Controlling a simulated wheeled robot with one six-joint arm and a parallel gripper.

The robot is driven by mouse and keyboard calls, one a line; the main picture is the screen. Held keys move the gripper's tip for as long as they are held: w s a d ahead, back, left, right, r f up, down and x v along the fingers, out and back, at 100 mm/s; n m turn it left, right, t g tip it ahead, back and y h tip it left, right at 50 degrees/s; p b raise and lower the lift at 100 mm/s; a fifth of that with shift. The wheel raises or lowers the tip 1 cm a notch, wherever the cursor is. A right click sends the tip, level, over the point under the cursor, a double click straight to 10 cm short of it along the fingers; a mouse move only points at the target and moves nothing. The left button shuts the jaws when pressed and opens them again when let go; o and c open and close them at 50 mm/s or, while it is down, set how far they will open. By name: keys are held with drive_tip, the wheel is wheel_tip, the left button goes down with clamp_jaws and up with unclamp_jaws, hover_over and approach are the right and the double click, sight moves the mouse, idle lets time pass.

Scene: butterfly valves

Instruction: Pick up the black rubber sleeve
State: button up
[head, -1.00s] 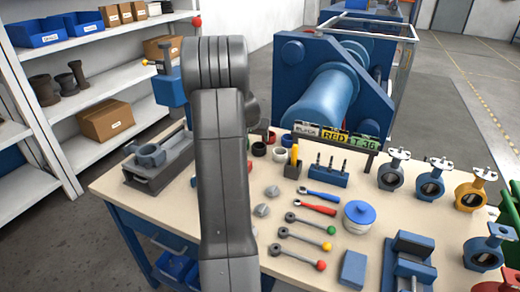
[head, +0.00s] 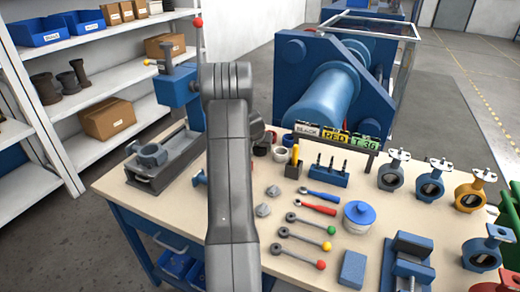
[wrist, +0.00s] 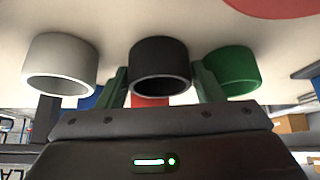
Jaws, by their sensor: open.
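In the wrist view the black rubber sleeve (wrist: 160,68) stands on the pale tabletop, its open end showing. My gripper (wrist: 161,82) is open, with one dark green finger on each side of the black sleeve. Small gaps seem to remain between the fingers and its wall; I cannot tell whether either touches. A whitish sleeve (wrist: 60,65) stands to the left and a green sleeve (wrist: 233,72) to the right, close outside the fingers. In the head view my arm hides the gripper, and I cannot pick out the black sleeve for certain there.
Red and blue things show partly behind my fingers in the wrist view. In the head view a label stand (head: 338,137), a blue tool holder (head: 328,177), wrenches and several valves occupy the bench (head: 325,260). A vise-like fixture (head: 160,165) sits at the left.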

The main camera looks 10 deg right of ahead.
drive_tip(key=c, duration=0.6)
drive_tip(key=shift+c, duration=0.2)
